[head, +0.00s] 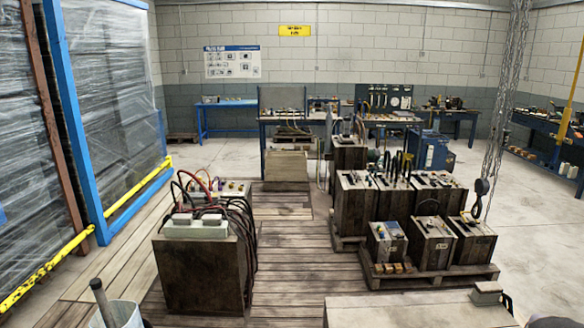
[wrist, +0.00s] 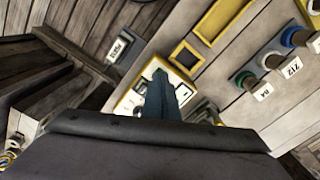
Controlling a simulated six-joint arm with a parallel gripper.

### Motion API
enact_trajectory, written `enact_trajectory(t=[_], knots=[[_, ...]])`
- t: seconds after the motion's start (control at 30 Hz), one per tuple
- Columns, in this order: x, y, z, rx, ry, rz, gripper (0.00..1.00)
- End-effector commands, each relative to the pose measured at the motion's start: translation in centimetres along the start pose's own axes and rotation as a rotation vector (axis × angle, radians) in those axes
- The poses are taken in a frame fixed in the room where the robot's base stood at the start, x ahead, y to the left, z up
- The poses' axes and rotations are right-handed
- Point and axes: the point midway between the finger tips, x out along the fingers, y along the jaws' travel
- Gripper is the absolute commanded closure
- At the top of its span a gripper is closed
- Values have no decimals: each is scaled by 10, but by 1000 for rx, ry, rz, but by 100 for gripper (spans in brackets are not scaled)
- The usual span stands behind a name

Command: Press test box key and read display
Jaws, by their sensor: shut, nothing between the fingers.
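My gripper (wrist: 158,78) shows in the wrist view, with its narrow blue-grey fingers together and nothing between them. The fingertips overlap a small white-faced box (wrist: 152,67) with a yellow edge, which looks like the test box. I cannot tell whether the tips touch its face. A dark-framed part (wrist: 183,86) on its right side may be a display, but no reading is legible. The fingers hide the middle of the face, and no key can be made out for certain. I cannot make out the gripper or this box for certain in the head view.
In the head view, a cabled box (head: 200,272) and a pallet (head: 430,275) of dark boxes flank bare planks (head: 290,270).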

Motion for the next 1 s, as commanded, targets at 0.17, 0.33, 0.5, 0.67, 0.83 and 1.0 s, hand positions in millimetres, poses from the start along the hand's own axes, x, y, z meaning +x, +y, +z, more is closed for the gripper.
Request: enact_trajectory(t=[0.17, 0.33, 0.5, 0.67, 0.83, 1.0], knots=[[-16, 0, 0, 0, 0, 0, 100], [-28, 0, 0, 0, -1, 0, 100], [-40, 0, 0, 0, 0, 0, 100], [-52, 0, 0, 0, 0, 0, 100], [-62, 0, 0, 0, 0, 0, 100], [-64, 0, 0, 0, 0, 0, 100]])
